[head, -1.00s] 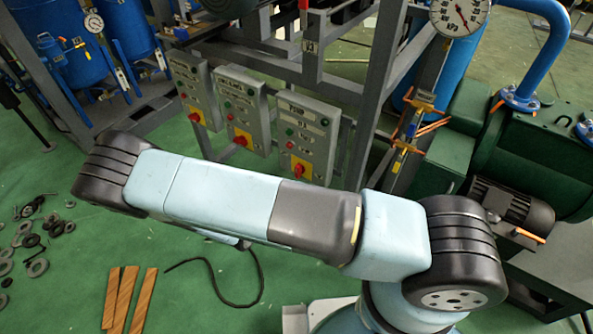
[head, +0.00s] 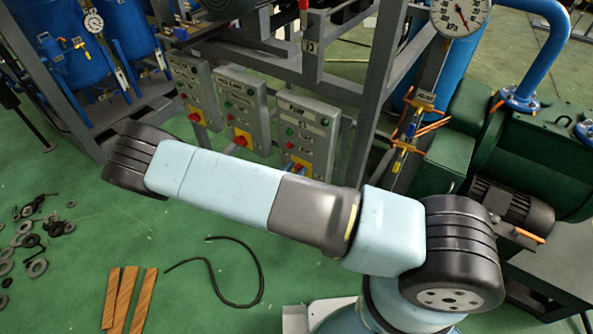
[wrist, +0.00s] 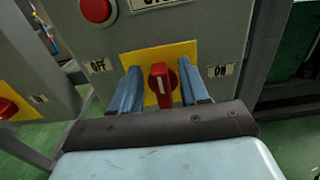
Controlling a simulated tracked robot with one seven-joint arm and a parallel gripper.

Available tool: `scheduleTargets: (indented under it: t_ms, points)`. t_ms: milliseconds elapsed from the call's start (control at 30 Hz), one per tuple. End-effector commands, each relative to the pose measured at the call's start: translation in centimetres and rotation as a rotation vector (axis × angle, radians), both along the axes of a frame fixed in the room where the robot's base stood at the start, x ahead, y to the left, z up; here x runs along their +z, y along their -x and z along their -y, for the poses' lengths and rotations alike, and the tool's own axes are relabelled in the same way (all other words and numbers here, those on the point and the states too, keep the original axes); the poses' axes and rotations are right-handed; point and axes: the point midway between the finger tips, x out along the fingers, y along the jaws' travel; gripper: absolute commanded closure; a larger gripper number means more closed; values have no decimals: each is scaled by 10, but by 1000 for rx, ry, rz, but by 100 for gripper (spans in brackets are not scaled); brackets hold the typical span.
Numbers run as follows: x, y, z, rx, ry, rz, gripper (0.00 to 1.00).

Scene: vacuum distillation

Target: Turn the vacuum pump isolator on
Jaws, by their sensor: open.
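The pump control box (head: 308,128) is the right one of three grey boxes on the frame in the head view. Its red rotary knob (wrist: 163,84) sits on a yellow plate (wrist: 150,58) in the wrist view, between an OFF label (wrist: 97,66) on the left and an ON label (wrist: 221,71) on the right. The knob stands close to upright, its white mark up and down. My gripper (wrist: 159,72) is open, with one blue finger on each side of the knob. I see gaps beside the knob; contact is not clear. In the head view my arm hides most of the gripper.
Two similar boxes with red knobs, the middle one (head: 241,108) and the left one (head: 193,88), hang to the left. A red button (wrist: 96,9) is above the knob. A steel post (head: 372,95) stands right of the box. Wood strips (head: 128,299) and a cable lie on the floor.

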Motion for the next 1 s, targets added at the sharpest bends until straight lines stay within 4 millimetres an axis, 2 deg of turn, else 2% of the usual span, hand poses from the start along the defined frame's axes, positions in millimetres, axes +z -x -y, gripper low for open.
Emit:
scheduleTargets:
  t_ms: [67, 467, 567, 600, 1000]
  points:
    - [0, 0, 0, 0, 0, 0, 61]
    - [0, 0, 0, 0, 0, 0, 99]
    - [0, 0, 0, 0, 1, -1, 100]
    - [0, 1, 6, -2, 3, -1, 100]
    - [0, 2, 3, -3, -68, 53, 100]
